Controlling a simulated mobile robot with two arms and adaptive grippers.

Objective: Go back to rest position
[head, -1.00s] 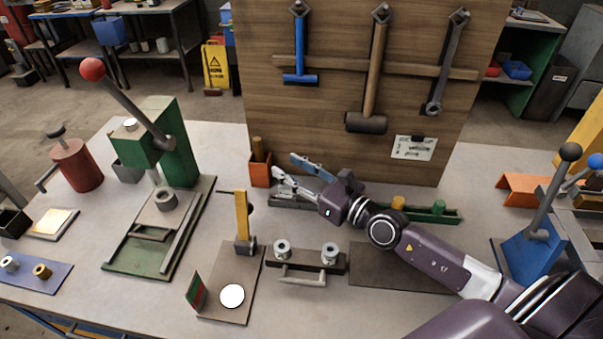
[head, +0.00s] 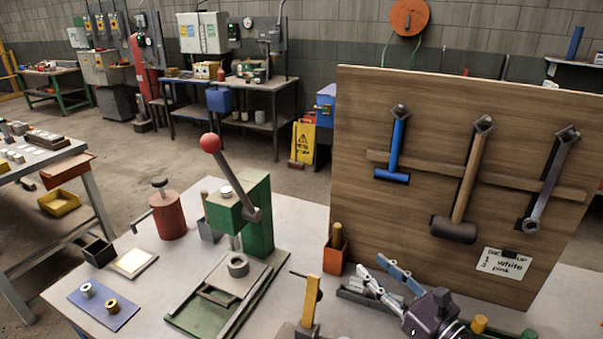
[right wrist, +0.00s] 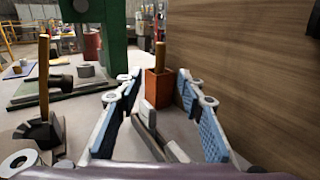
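My right gripper (head: 385,284) is open and empty. It is low over the back part of the workbench (head: 160,275), in front of the wooden tool board (head: 350,180). In the right wrist view its two blue-padded fingers (right wrist: 165,100) stand wide apart, with an orange box (right wrist: 159,86) holding an upright brown stick beyond them. A grey tray (head: 352,293) lies under the fingers in the head view. My left gripper is in neither view.
A green lever press (head: 258,215) with a red knob stands left of the gripper. A red canister (head: 169,215) and a blue plate (head: 103,305) are farther left. A hammer (head: 467,185), a blue-handled tool and a wrench hang on the board. A note is pinned below them.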

